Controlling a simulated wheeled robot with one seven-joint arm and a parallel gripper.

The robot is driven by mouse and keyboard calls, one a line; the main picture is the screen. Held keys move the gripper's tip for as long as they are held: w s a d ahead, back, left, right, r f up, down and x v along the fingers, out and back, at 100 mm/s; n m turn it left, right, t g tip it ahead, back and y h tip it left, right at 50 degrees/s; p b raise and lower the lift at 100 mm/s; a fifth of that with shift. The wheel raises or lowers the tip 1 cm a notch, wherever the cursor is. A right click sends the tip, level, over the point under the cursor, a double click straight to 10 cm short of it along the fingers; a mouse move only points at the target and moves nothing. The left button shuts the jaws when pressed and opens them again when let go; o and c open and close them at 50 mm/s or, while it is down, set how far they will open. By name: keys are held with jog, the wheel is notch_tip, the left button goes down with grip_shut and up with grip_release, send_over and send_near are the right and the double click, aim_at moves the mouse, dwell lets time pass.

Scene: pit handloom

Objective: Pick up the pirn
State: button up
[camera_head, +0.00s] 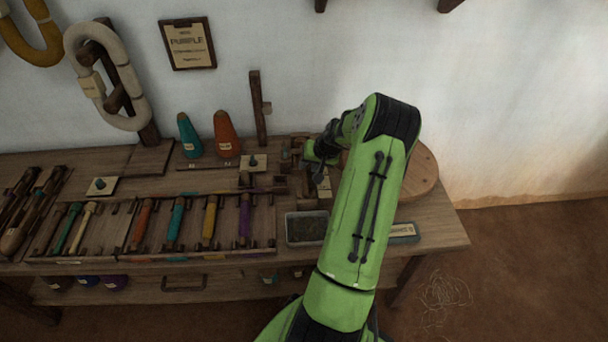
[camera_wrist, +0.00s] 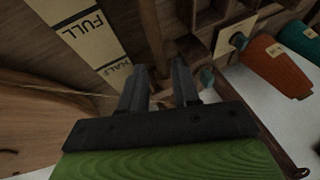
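Several pirns lie in a shallow wooden rack (camera_head: 190,249) on the bench in the head view. They are an orange-brown pirn (camera_head: 143,222), a teal pirn (camera_head: 176,220), a yellow pirn (camera_head: 210,218) and a purple pirn (camera_head: 245,217). Green and cream ones lie farther left. The frames do not show which one the task means. My gripper (camera_head: 312,157) is above the bench's back right part, right of and behind the rack. In the wrist view its two fingers (camera_wrist: 158,88) stand apart, with no pirn visible between them.
Teal (camera_head: 189,137) and orange (camera_head: 226,135) cones stand behind the rack. A grey tray (camera_head: 306,229) and round wooden board (camera_head: 422,172) are on the right. A card reading FULL and HALF (camera_wrist: 85,30) lies near my gripper. A wall board (camera_head: 188,44) reads PURPLE.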

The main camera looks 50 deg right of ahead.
aim_at(305, 169)
jog(key=x, duration=0.3)
jog(key=shift+f+b, duration=0.25)
jog(key=shift+b, duration=0.15)
jog(key=shift+r, duration=0.15)
grip_shut()
jog(key=shift+r, duration=0.1)
